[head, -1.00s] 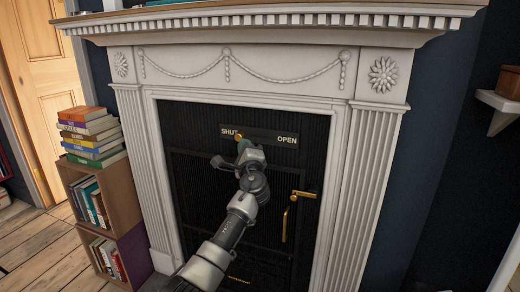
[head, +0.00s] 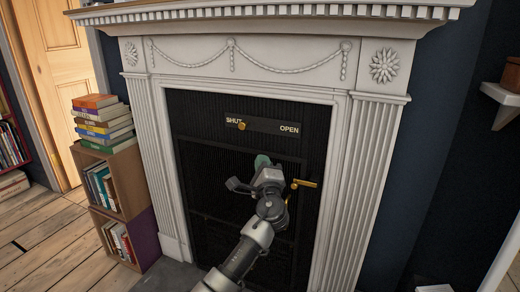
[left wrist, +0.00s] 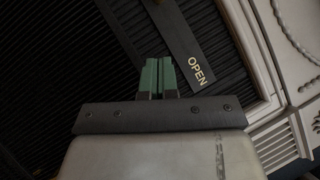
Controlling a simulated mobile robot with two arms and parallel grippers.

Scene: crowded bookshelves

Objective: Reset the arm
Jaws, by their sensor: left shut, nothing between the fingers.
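My left arm reaches up from the bottom of the head view in front of the black fireplace insert. My left gripper (head: 262,160) is shut and empty, below the SHUT/OPEN plate (head: 262,124). In the left wrist view its green fingertips (left wrist: 158,75) are together, with the plate (left wrist: 184,42) beyond and to the right. A small brass knob (head: 241,125) sits near the SHUT end of the plate. A brass handle (head: 304,184) is just right of the gripper. My right gripper is not in view.
The white fireplace surround (head: 350,180) and its mantel (head: 270,12) frame the insert. At left, several stacked books (head: 103,122) top a wooden cube shelf (head: 128,185). A small wall shelf (head: 505,98) is at right. Wooden floor (head: 50,235) is clear at lower left.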

